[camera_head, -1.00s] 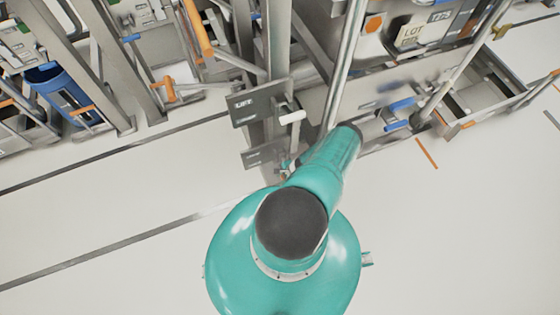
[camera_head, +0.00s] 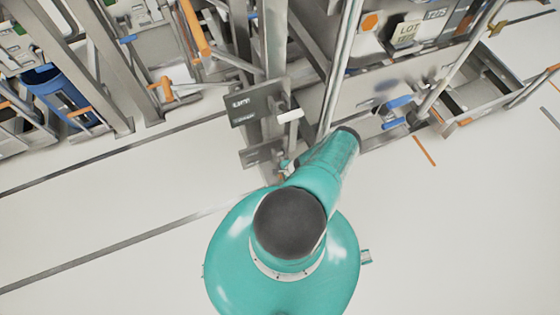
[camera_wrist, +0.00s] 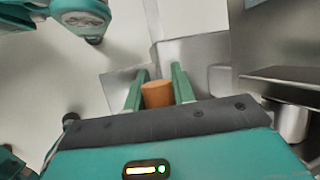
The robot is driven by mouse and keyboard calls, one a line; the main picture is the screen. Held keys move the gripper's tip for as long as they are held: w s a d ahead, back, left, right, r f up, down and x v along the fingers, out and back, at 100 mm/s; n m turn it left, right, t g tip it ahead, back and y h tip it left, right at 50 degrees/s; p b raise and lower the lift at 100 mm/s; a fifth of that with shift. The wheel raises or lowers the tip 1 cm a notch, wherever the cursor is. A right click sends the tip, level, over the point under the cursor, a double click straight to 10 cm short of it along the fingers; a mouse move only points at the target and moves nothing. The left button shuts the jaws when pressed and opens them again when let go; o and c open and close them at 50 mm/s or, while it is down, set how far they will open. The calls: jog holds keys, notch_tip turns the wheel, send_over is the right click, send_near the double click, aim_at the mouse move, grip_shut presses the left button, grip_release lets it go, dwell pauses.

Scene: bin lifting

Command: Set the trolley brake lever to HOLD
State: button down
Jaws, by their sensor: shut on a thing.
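My gripper (camera_wrist: 158,88) shows in the wrist view with its two green fingers on either side of an orange cylindrical grip (camera_wrist: 157,96), shut on it. Whether this grip belongs to the brake lever cannot be told, and no HOLD mark is readable. In the head view my teal arm hides the gripper and what it holds. A dark plate marked LIFT (camera_head: 256,102) with a white handle (camera_head: 290,115) stands just beyond the arm. A second dark plate (camera_head: 262,153) hangs below it, its lettering too small to read.
Metal posts and frames stand close around the arm. Blue handles (camera_head: 397,102) and an open metal tray (camera_head: 480,96) are at the right. A blue bin (camera_head: 58,92) and an orange handle (camera_head: 166,87) are at the left. The pale floor in front is clear.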

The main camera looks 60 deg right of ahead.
jog(key=shift+w+d+r, duration=0.45)
jog(key=shift+w+d, duration=0.1)
jog(key=shift+d, duration=0.25)
jog(key=c, duration=1.2)
grip_release()
jog(key=shift+o, duration=0.2)
jog(key=a+v, duration=0.1)
jog(key=v, duration=1.2)
jog(key=shift+s+r, duration=0.2)
jog(key=shift+s, duration=0.15)
jog(key=shift+d, duration=0.1)
jog(key=shift+c, duration=0.2)
